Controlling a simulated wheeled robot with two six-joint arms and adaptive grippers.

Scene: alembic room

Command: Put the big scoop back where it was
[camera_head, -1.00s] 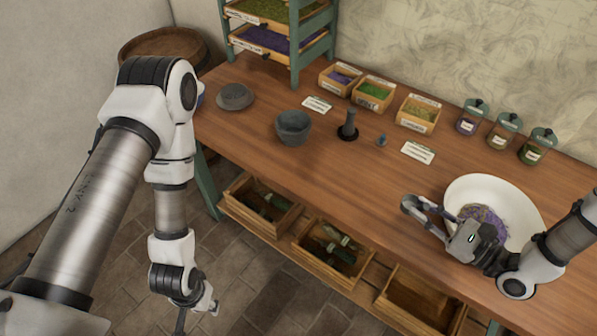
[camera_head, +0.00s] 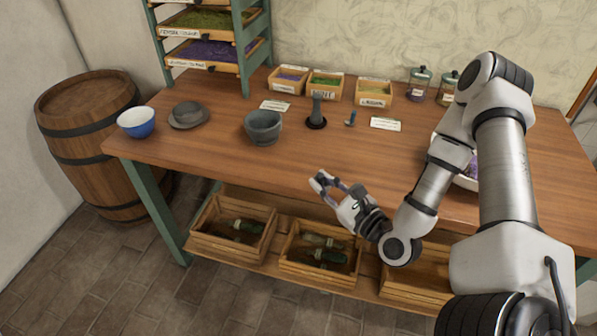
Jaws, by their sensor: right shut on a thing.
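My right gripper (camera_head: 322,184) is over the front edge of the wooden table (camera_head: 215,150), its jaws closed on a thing. That thing, which I take to be the big scoop, is barely visible between the fingers, and its shape is not clear. A small blue-grey piece (camera_head: 351,119) stands on the table beside a dark upright pestle-like piece (camera_head: 316,113) on a round base. The white bowl (camera_head: 468,182) with purple contents is at the right, mostly hidden behind my right arm. My left gripper is not in view.
A grey mortar (camera_head: 264,127), a grey dish (camera_head: 189,114) and a blue bowl (camera_head: 136,122) stand at left. Label cards (camera_head: 386,124), small boxes (camera_head: 374,93) and jars (camera_head: 419,84) line the back. Crates (camera_head: 320,252) sit below. A barrel (camera_head: 90,140) stands left. The table's front middle is clear.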

